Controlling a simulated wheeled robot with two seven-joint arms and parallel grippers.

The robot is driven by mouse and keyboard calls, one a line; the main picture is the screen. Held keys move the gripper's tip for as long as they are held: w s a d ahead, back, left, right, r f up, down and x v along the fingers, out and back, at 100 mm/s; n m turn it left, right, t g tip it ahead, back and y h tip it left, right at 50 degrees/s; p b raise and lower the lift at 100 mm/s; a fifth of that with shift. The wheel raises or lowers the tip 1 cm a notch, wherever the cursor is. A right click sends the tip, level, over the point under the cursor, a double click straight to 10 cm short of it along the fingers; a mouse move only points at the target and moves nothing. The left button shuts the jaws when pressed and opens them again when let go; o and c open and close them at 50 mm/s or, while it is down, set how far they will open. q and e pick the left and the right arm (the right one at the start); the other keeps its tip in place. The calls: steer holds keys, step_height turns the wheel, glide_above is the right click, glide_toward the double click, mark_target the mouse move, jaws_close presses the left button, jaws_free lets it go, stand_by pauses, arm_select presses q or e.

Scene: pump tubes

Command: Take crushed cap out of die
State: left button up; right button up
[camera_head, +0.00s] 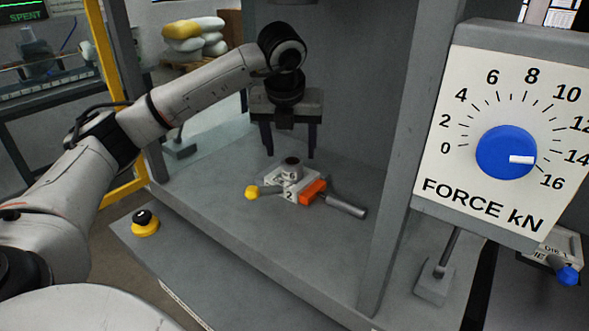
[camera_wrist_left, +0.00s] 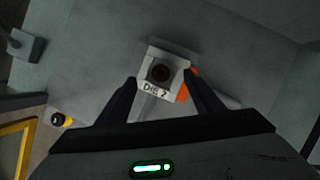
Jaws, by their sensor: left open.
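The die (camera_head: 284,183) is a small pale block on the press bed, with an orange block on one side. It also shows in the left wrist view (camera_wrist_left: 154,87), with a "DIE" label whose digit is hard to read. A short grey cylinder with a dark round top (camera_head: 292,168) stands up from its middle; I cannot tell whether this is the crushed cap or part of the die. My left gripper (camera_head: 289,150) is open and points down above the die, apart from it. In the left wrist view the die lies between the fingertips (camera_wrist_left: 160,78). My right gripper is out of view.
The press frame has an upright post (camera_head: 405,140) right of the die. A force dial (camera_head: 507,152) reads near 15. A yellow-ended lever (camera_head: 252,192) and a metal handle (camera_head: 345,206) stick out beside the die. The front bed is clear around a black-and-yellow button (camera_head: 145,225).

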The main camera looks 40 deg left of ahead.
mark_target(293, 160)
arm_select(q)
steer(key=x, duration=0.5)
steer(key=shift+w+f, duration=0.15)
steer(key=shift+f, duration=0.25)
steer(key=c, duration=1.2)
steer(key=shift+r, duration=0.1)
steer(key=shift+c, duration=0.6)
steer(key=shift+r, duration=0.1)
